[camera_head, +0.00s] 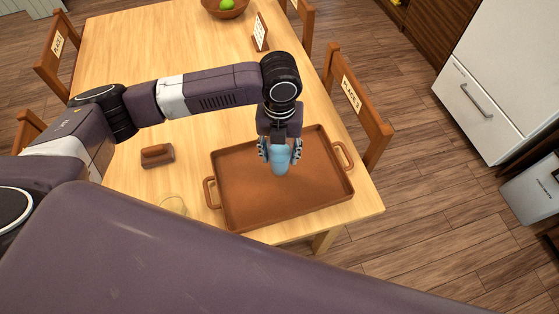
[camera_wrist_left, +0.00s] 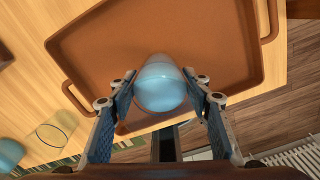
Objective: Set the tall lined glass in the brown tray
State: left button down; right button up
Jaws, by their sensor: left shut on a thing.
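My left gripper (camera_head: 280,152) is shut on a light blue glass (camera_head: 281,166), with one finger on each side of it. The glass is over the middle of the brown tray (camera_head: 240,205); I cannot tell whether its base touches the tray floor. In the left wrist view the glass (camera_wrist_left: 160,84) sits between the fingers, with the tray (camera_wrist_left: 215,45) behind it. Lines on the glass are too faint to make out. The tray has a raised rim and a handle at each end. My right gripper is not in view.
A clear glass (camera_head: 172,204) stands left of the tray, partly hidden by my own body. A teal object (camera_wrist_left: 10,154) shows near it in the left wrist view. A brown block-like object (camera_head: 157,155) and a fruit bowl (camera_head: 225,8) are on the table. Chairs (camera_head: 362,110) line its sides.

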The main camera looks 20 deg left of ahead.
aim_at(280, 164)
pick_arm(q)
jog(key=shift+f, duration=2.2)
jog(key=shift+f, duration=0.2)
jog(key=c, duration=1)
grip_release()
notch_tip(280, 164, up, 12)
jog(key=shift+r+b, duration=0.2)
jog(key=shift+b, duration=0.4)
